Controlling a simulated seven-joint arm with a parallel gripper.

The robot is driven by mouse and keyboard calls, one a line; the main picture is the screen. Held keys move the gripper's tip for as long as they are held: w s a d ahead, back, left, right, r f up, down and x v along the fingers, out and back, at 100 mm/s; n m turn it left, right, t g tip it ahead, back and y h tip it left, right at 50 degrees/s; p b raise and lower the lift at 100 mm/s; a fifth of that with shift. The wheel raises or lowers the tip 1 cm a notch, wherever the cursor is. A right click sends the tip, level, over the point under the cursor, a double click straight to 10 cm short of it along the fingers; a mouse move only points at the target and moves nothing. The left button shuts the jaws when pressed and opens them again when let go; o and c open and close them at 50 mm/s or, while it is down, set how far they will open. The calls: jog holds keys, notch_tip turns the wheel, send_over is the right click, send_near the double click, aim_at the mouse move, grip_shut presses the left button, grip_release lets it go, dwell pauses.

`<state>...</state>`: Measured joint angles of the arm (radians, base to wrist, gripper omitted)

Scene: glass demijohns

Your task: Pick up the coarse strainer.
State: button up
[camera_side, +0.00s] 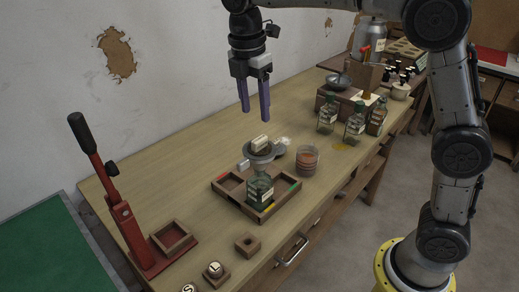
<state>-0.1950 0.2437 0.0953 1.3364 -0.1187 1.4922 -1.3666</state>
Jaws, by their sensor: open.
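My gripper (256,114) is open and empty. Its two purple fingers point down, above the table and a little above a grey round dish-like piece (251,156). That piece, possibly a strainer, sits over the neck of a green glass demijohn (260,190), with a pale block (260,143) at its top. Another grey rounded piece (279,149) lies just behind it on the right, partly hidden. A metal bowl-shaped piece (338,83) rests at the back on a wooden box. I cannot tell which of these is the coarse strainer.
The demijohn stands in a divided wooden tray (228,188). A jar with reddish-brown contents (307,160) stands right of it. Several bottles (354,125) stand farther back. A red lever press (115,210) stands at the front left. The table (165,150) is clear left of the tray.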

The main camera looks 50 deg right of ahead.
aim_at(259, 138)
jog(key=f, duration=0.5)
jog(key=d+f, duration=0.1)
jog(key=f, duration=0.2)
jog(key=shift+d, duration=0.1)
jog(key=shift+c, duration=0.3)
grip_shut()
